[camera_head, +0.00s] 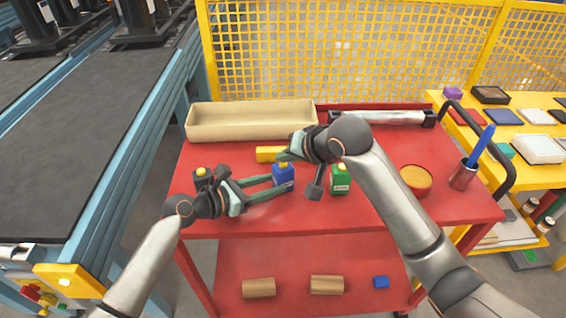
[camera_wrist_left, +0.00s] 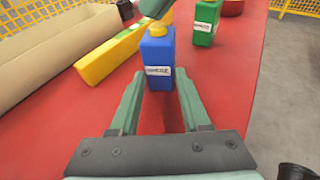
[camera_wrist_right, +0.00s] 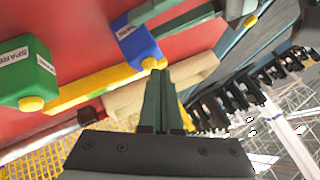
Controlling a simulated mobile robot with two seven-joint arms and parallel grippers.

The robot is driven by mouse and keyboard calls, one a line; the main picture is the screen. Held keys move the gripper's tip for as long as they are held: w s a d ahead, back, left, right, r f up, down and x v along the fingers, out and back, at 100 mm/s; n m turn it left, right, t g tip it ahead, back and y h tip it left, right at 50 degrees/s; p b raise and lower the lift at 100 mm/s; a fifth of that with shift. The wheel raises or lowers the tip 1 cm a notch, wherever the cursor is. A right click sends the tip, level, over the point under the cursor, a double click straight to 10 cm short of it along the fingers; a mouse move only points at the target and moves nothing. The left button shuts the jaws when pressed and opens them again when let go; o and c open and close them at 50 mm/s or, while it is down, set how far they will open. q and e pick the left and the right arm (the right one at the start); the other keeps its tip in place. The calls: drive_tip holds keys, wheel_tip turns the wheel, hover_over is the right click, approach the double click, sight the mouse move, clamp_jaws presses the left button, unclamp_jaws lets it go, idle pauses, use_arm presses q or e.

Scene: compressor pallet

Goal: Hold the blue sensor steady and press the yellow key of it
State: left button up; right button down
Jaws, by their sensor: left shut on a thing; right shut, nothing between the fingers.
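The blue sensor (camera_head: 284,176) stands upright on the red cart top, with its yellow key (camera_wrist_left: 157,30) on top. My left gripper (camera_head: 274,185) is shut on the sensor, one finger on each side of its body. My right gripper (camera_head: 283,156) is shut and empty, its fingertips right at the key from above. In the right wrist view the tips (camera_wrist_right: 159,71) meet the edge of the key (camera_wrist_right: 149,64). I cannot tell whether they touch it or press it down.
A green box (camera_head: 340,181) marked SPARE stands right of the sensor. A yellow bar (camera_head: 268,154) lies behind it, and a beige tray (camera_head: 250,122) farther back. A dark box with a yellow top (camera_head: 201,174) is near my left wrist.

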sight(285, 170)
use_arm(q)
drive_tip(key=shift+r, duration=0.1)
use_arm(e)
drive_tip(key=shift+f, duration=0.45)
idle(1.4)
idle(0.3)
drive_tip(key=shift+r, duration=0.9)
drive_tip(key=shift+r, duration=2.55)
use_arm(q)
drive_tip(key=o, duration=1)
drive_tip(key=shift+o, duration=0.2)
